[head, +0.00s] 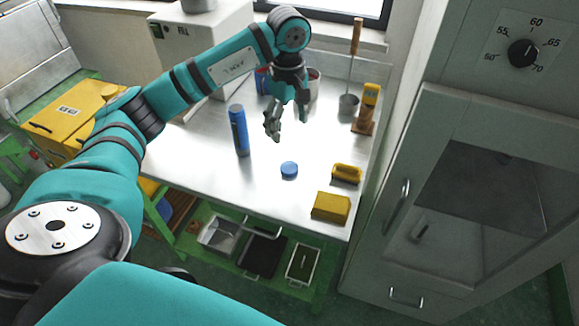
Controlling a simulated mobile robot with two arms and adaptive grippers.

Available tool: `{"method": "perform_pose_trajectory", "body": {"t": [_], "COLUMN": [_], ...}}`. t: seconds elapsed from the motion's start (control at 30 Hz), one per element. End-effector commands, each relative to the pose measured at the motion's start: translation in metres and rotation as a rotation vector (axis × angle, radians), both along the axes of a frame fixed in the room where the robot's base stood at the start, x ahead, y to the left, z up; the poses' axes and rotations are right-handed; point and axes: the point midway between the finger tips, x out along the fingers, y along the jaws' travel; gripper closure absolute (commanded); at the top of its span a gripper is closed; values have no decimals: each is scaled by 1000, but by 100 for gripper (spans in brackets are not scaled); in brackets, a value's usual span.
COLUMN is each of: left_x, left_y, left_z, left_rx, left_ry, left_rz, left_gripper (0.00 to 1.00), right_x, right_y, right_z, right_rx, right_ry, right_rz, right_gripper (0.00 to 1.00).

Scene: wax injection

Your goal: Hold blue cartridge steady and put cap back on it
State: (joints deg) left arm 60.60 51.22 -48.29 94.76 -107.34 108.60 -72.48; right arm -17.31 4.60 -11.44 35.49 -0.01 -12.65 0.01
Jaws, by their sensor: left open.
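The blue cartridge (240,131) stands upright on the metal table, left of centre. The round blue cap (289,169) lies on the table to the right of the cartridge's base and nearer to me. My left gripper (274,134) points down above the table, to the right of the cartridge. It is open and apart from both the cartridge and the cap, with nothing visible between its fingers. The right gripper is not seen.
A yellow block (331,207) and a yellow-handled brush (346,173) lie at the table's right front. A ladle (349,104) and a yellow-topped tool (368,108) stand behind them. Pots at the back are partly behind my arm. A grey cabinet (390,230) stands right.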

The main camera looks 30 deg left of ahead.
Motion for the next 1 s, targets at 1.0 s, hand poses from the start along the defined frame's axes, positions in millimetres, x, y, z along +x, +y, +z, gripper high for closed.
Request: {"method": "perform_pose_trajectory", "body": {"t": [1.0], "left_x": [0], "left_y": [-3], "left_z": [-108], "left_rx": [-3], "left_ry": [5], "left_rz": [1], "left_gripper": [28], "right_x": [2], "right_y": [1], "right_z": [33], "right_rx": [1], "right_ry": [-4], "right_rz": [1], "right_gripper": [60]}}
